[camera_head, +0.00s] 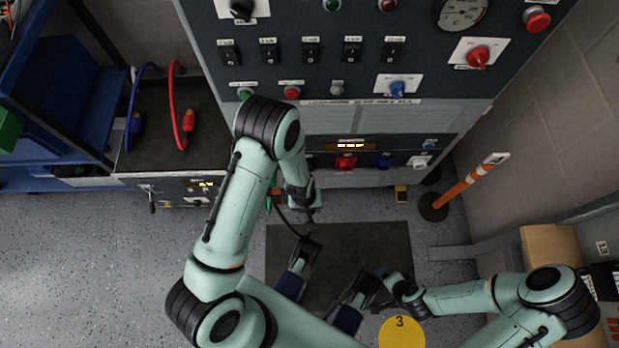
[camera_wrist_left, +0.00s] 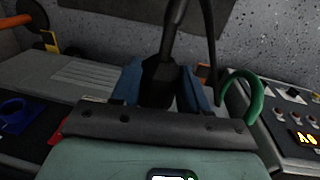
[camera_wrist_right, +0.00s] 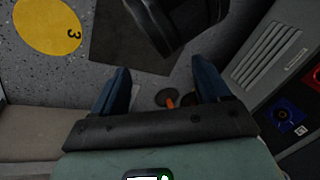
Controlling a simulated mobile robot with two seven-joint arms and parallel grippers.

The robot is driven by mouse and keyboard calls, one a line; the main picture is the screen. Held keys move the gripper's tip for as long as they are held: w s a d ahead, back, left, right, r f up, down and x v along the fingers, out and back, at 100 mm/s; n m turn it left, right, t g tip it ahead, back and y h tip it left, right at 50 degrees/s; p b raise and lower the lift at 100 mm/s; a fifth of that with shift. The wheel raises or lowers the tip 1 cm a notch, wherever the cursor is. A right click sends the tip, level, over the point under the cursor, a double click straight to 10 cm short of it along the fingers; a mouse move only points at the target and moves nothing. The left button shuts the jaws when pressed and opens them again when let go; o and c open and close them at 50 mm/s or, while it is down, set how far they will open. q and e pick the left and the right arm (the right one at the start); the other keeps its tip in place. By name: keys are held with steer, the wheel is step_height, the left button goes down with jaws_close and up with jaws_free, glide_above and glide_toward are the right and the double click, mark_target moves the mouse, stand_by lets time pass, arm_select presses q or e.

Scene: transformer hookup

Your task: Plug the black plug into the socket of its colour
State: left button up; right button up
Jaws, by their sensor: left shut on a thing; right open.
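My left gripper (camera_head: 306,204) is in front of the lower part of the cabinet, left of the red socket. In the left wrist view its blue fingers are shut on the black plug (camera_wrist_left: 160,80), whose cable (camera_wrist_left: 172,30) runs away at the top. The red socket (camera_head: 345,162), blue socket (camera_head: 383,160) and white socket (camera_head: 420,162) sit in a row on the cabinet's low panel. I cannot make out a black socket; my left arm covers the panel's left end. My right gripper (camera_wrist_right: 162,90) is open and empty, well away from the panel.
A red plug (camera_head: 188,122) and a blue plug (camera_head: 136,123) with cables lie on the dark bench top at left. An orange post (camera_head: 466,183) stands right of the cabinet. A dark mat (camera_head: 385,240) and yellow floor disc (camera_head: 401,333) lie on open floor.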

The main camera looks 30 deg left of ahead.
arm_select(q)
steer(key=shift+w+a+b, duration=0.2)
steer(key=shift+w+a, duration=0.2)
steer(key=shift+w, duration=0.3)
steer(key=shift+w+a+b, duration=0.15)
steer(key=shift+w+a, duration=0.3)
steer(key=shift+w, duration=0.3)
steer(key=shift+w+a+b, duration=0.2)
steer(key=shift+w+a, duration=0.2)
steer(key=shift+w, duration=0.3)
steer(key=shift+w+a, duration=0.3)
steer(key=shift+w, duration=0.15)
arm_select(e)
steer(key=shift+w+d+f+t, duration=0.2)
steer(key=shift+w+d+f, duration=0.15)
steer(key=shift+w, duration=0.25)
steer(key=shift+w+d+f+t, duration=0.25)
steer(key=shift+w+f, duration=0.15)
steer(key=shift+w, duration=0.15)
steer(key=shift+r, duration=0.1)
arm_select(q)
steer(key=shift+w+a+b, duration=0.35)
steer(key=shift+w+a, duration=0.1)
steer(key=shift+w, duration=0.3)
steer(key=shift+w+a+b, duration=0.3)
steer(key=shift+w+a, duration=0.15)
steer(key=shift+w, duration=0.3)
arm_select(e)
steer(key=shift+f, duration=0.75)
